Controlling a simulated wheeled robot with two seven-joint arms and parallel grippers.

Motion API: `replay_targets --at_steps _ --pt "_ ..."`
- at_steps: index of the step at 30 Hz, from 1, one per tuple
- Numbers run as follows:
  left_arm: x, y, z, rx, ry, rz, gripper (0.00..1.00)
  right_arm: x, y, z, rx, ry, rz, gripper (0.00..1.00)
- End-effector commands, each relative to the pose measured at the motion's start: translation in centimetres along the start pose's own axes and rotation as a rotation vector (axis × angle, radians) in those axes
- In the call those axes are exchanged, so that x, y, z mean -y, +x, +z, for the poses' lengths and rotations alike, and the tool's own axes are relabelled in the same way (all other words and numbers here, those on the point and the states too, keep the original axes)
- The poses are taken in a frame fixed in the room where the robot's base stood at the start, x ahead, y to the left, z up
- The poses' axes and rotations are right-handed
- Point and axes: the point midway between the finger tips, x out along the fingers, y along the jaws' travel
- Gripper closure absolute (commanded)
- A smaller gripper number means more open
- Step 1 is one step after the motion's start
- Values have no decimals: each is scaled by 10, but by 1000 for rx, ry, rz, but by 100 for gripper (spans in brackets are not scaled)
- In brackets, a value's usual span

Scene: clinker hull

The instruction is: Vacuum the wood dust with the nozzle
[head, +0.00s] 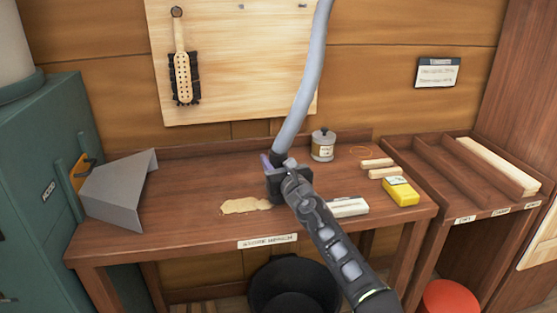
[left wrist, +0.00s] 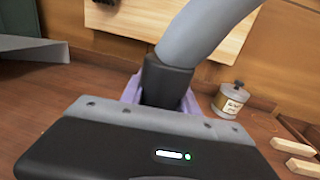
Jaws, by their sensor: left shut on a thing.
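A pale patch of wood dust (head: 245,205) lies on the bench top (head: 190,225), near its front edge. My left gripper (head: 273,168) is shut on the dark nozzle (head: 281,155) at the lower end of a grey hose (head: 306,80). It is just right of and behind the dust patch in the picture. In the left wrist view the nozzle (left wrist: 165,82) sits between the pale purple fingers, with the hose (left wrist: 200,30) rising from it. The nozzle's mouth is hidden by the gripper, so I cannot tell its gap to the bench. My right gripper is not in view.
A grey dustpan-like sheet piece (head: 118,190) stands at the bench's left. A labelled jar (head: 323,145), wooden sticks (head: 380,168), a yellow box (head: 400,191) and a whitish block (head: 347,207) lie to the right. A black bin (head: 290,285) is below. The bench left of the dust is clear.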

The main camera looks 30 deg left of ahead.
Motion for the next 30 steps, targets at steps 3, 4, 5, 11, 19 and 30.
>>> replay_targets --at_steps 3,4,5,11,19,30 --pt "-7 1 1 0 0 1 100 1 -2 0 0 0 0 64" --pt "-8 1 1 0 -1 0 100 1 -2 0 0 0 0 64" --pt "-10 1 1 0 -1 0 100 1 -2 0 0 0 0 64" --pt "-20 3 1 0 -1 0 100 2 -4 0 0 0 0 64" --pt "-35 5 0 -1 -1 1 100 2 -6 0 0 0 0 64" --pt "-55 9 1 0 -2 1 100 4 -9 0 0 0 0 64"
